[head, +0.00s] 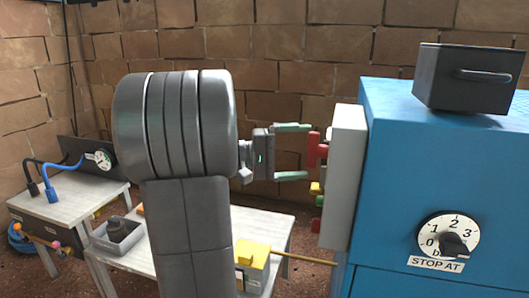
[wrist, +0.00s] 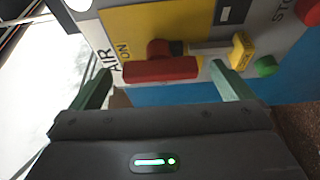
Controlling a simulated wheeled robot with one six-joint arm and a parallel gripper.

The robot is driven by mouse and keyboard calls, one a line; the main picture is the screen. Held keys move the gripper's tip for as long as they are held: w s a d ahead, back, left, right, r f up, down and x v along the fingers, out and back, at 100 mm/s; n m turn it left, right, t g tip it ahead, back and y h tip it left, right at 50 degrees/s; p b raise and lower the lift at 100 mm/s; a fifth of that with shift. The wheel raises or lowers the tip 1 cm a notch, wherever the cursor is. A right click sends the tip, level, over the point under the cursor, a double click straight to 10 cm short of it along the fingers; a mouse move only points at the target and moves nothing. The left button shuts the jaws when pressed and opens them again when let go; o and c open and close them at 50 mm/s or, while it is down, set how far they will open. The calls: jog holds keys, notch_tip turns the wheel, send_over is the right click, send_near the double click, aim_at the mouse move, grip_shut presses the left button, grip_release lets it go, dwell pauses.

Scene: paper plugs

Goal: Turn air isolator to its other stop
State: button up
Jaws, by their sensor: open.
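The air isolator's red handle (head: 313,150) stands out from the side of a grey panel box (head: 344,180). In the wrist view the red handle (wrist: 160,70) is a bar lying across the picture on a yellow plate (wrist: 140,30). The words AIR and ON are printed near its left end. My gripper (head: 306,151) is open and faces the panel. Its two green fingers stand near the two ends of the bar, one above and one below it in the head view. Whether a finger touches the bar I cannot tell.
A yellow lever (wrist: 242,50), a green button (wrist: 265,66) and a red button (wrist: 309,12) sit beside the handle. The panel is on a blue cabinet (head: 400,150) with a dial (head: 447,237) and a dark box (head: 468,78) on top. A low table (head: 270,222) stands below my arm.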

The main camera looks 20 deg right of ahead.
jog(key=w+a+p, duration=0.2)
jog(key=a, duration=0.9)
jog(key=shift+a+p, duration=0.3)
jog(key=shift+a, duration=0.05)
jog(key=shift+s, duration=0.1)
jog(key=d+b, duration=0.1)
jog(key=d, duration=0.3)
jog(key=s+d+b, duration=0.1)
jog(key=d, duration=0.3)
jog(key=s+d+b, duration=0.1)
jog(key=d, duration=0.3)
jog(key=shift+d, duration=0.85)
jog(key=shift+a, duration=0.1)
